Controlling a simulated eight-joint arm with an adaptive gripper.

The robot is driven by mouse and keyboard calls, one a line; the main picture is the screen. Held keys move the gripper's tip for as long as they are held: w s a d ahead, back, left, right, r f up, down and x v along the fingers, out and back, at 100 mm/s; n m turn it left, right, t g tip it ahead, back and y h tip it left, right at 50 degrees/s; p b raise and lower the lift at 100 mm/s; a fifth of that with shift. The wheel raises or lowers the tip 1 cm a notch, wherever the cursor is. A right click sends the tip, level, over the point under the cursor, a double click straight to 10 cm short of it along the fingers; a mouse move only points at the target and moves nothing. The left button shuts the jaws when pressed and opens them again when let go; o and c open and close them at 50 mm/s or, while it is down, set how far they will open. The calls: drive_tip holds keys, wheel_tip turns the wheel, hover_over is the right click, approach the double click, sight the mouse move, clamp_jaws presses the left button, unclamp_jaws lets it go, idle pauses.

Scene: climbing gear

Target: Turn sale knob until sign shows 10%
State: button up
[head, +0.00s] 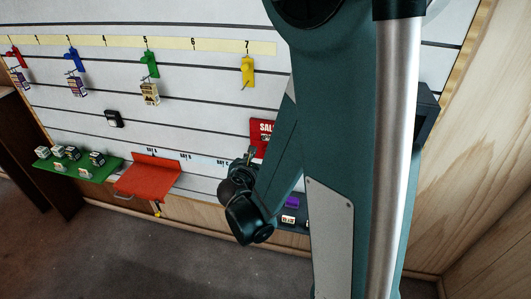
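The red sale sign (261,127) is on the slatted wall, right of the middle of the head view. Its right part is cut off by my arm, and only the letters "SAL" can be read. No percentage is visible on it. The sale knob cannot be made out; it may be behind my arm or gripper. My gripper (250,154) is just below and left of the sign, close to the wall. Its fingers are small and dark here, so whether they are open or shut, or touch anything, cannot be told.
Colored hooks, such as the yellow one (247,70), hang under a numbered strip (190,46). A green shelf (85,167) with small boxes and a red shelf (150,178) are at lower left. A dark shelf (291,227) with small items is partly behind my arm.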

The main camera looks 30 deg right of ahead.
drive_tip(key=b+x, duration=0.1)
drive_tip(key=x, duration=0.6)
drive_tip(key=shift+w+d+b, duration=0.2)
drive_tip(key=shift+d+b, duration=0.05)
drive_tip(key=shift+b, duration=0.1)
drive_tip(key=shift+f, duration=0.15)
drive_tip(key=c, duration=0.9)
